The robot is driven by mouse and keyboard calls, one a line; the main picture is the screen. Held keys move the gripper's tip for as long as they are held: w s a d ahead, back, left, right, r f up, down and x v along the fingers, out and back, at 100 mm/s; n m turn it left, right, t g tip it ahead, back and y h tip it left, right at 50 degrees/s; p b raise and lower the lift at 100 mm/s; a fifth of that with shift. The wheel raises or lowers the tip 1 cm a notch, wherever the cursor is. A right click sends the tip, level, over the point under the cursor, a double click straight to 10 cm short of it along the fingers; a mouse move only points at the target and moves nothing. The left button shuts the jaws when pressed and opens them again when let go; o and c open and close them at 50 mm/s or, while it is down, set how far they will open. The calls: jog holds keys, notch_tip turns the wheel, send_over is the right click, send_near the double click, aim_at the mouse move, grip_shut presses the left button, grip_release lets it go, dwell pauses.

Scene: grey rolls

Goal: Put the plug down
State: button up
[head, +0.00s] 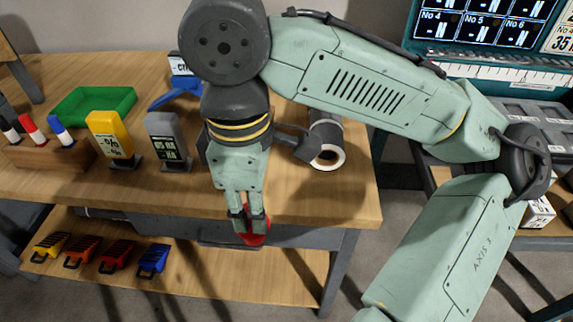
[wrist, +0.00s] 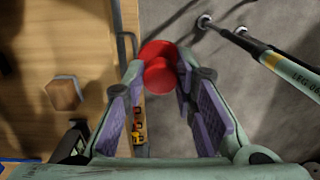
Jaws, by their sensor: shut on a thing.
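A red plug (head: 256,239) is held at the tips of my gripper (head: 248,222). In the wrist view the plug (wrist: 160,76) shows as a red disc with a smaller round part, between the two fingers (wrist: 158,80). The gripper is shut on it and points down. In the head view the plug hangs at the front edge of the wooden bench (head: 190,205). In the wrist view it lies over the edge strip and the grey floor. Part of the plug is hidden by the fingers.
A grey roll (head: 327,145) lies at the bench's right end. A yellow device (head: 111,138), a grey device (head: 167,141), a green tray (head: 93,106) and a marker block (head: 55,153) stand to the left. Coloured bins (head: 116,256) sit on the lower shelf. The bench front is mostly clear.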

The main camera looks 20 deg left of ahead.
jog(key=shift+w+a+f+p, duration=0.2)
jog(key=shift+w+f+p, duration=0.45)
jog(key=shift+w, duration=1.75)
jog(key=shift+w+a+f+p, duration=0.3)
jog(key=shift+w+f, duration=0.7)
jog(key=shift+w, duration=1.4)
jog(key=shift+w+a+f+p, duration=0.15)
jog(key=shift+w+f+p, duration=0.5)
jog(key=shift+w, duration=1.75)
jog(key=shift+f, duration=0.15)
jog(key=o, duration=0.9)
notch_tip(320, 180, up, 12)
jog(key=shift+r+b, duration=0.1)
jog(key=shift+b, duration=0.3)
